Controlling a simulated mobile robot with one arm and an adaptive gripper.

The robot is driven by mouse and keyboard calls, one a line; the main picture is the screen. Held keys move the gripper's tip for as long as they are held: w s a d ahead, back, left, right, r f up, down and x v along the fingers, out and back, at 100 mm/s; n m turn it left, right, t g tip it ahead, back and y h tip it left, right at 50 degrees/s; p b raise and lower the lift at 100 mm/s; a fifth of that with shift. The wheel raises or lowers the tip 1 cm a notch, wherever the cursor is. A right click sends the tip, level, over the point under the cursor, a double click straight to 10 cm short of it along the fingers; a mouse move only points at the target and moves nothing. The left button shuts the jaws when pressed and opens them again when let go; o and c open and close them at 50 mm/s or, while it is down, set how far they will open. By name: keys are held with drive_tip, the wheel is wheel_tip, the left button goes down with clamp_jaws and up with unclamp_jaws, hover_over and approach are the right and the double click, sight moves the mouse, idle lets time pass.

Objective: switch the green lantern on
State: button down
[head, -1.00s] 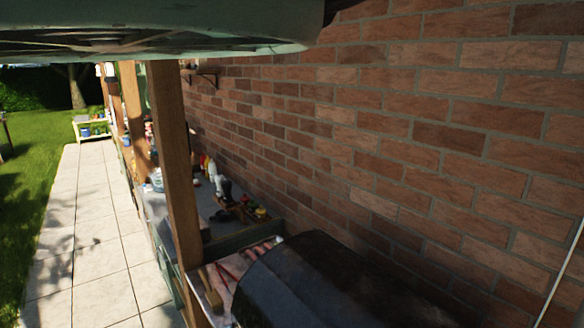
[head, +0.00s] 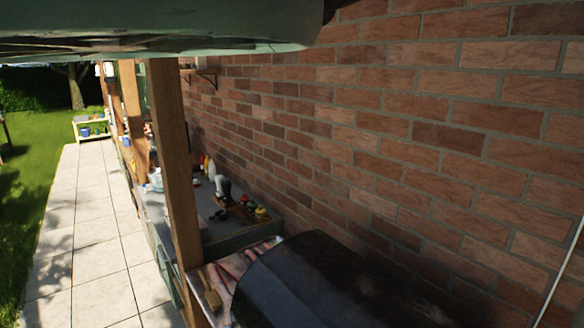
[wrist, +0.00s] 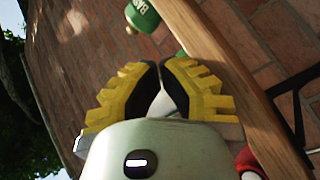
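I cannot make out a green lantern for sure in either view. In the wrist view a green rounded object with pale lettering (wrist: 142,15) shows at the top edge, partly cut off; I cannot tell whether it is the lantern. My gripper (wrist: 165,66), with yellow ribbed fingers and black inner pads, points toward the brick wall. Its fingertips are close together with a narrow gap. A pale shape shows between the finger bases, and I cannot tell what it is. The gripper is out of the head view.
A brick wall (head: 400,150) runs along the right. A dark rounded barbecue lid (head: 320,285) is close in front. A wooden post (head: 175,160) stands before a cluttered bench (head: 238,240). The paved path (head: 90,230) at left looks clear. A wooden beam (wrist: 220,60) crosses the wrist view.

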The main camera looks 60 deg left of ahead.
drive_tip(key=shift+w+f, duration=0.15)
drive_tip(key=shift+w, duration=0.05)
drive_tip(key=shift+w, duration=0.3)
drive_tip(key=shift+w+a+f+y, duration=0.35)
drive_tip(key=shift+w+f, duration=0.1)
drive_tip(key=shift+f, duration=0.1)
idle(1.1)
drive_tip(key=shift+s+r, duration=0.25)
drive_tip(key=shift+r, duration=0.05)
drive_tip(key=shift+s+d, duration=0.1)
drive_tip(key=s, duration=0.6)
drive_tip(key=shift+r, duration=0.45)
drive_tip(key=c, duration=1.7)
unclamp_jaws()
drive_tip(key=shift+s, duration=0.1)
